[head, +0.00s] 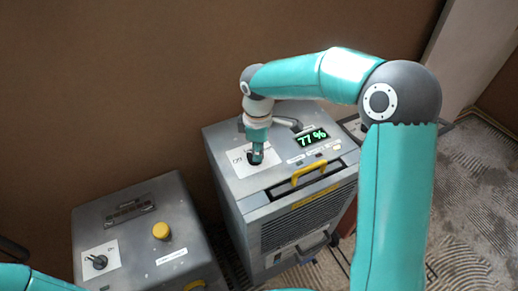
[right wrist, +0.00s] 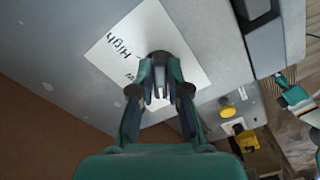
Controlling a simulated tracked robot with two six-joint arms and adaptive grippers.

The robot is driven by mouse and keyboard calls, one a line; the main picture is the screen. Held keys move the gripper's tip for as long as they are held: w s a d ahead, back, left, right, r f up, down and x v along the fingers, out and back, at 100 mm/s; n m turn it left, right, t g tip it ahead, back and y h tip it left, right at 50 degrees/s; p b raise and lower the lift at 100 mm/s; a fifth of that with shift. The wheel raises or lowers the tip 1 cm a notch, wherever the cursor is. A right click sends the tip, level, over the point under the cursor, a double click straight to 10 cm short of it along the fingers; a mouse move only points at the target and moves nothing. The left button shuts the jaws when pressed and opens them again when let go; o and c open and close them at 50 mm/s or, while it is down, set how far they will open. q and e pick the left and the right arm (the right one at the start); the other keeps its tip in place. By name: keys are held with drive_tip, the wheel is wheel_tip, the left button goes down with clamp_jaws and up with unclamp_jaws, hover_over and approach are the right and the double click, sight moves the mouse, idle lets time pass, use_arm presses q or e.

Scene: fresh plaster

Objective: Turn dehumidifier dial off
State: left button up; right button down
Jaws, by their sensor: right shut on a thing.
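The dehumidifier (head: 235,201) is a grey metal cabinet with a lit green display (head: 312,138) reading 77%. Its dark dial (right wrist: 162,62) sits on a white label plate (right wrist: 112,55) on the top panel; "High" is readable there, and other lettering is partly covered. My right gripper (head: 256,158) points down at this plate. In the right wrist view my right gripper (right wrist: 160,88) is shut on the dial, one finger on each side. The fingers hide part of the dial, so its exact setting is unclear.
A second grey cabinet (head: 140,215) stands to the left, with a yellow button (head: 160,231) and its own dark knob (head: 98,262). A yellow handle (head: 310,172) is at the dehumidifier's front edge. A brown wall (head: 110,80) is behind.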

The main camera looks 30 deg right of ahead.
drive_tip(key=shift+w+r+n, duration=0.1)
drive_tip(key=shift+w+n, duration=0.05)
drive_tip(key=shift+n, duration=0.35)
drive_tip(key=c, duration=1.1)
unclamp_jaws()
drive_tip(key=shift+c, duration=0.2)
wheel_tip(320, 180, up, 12)
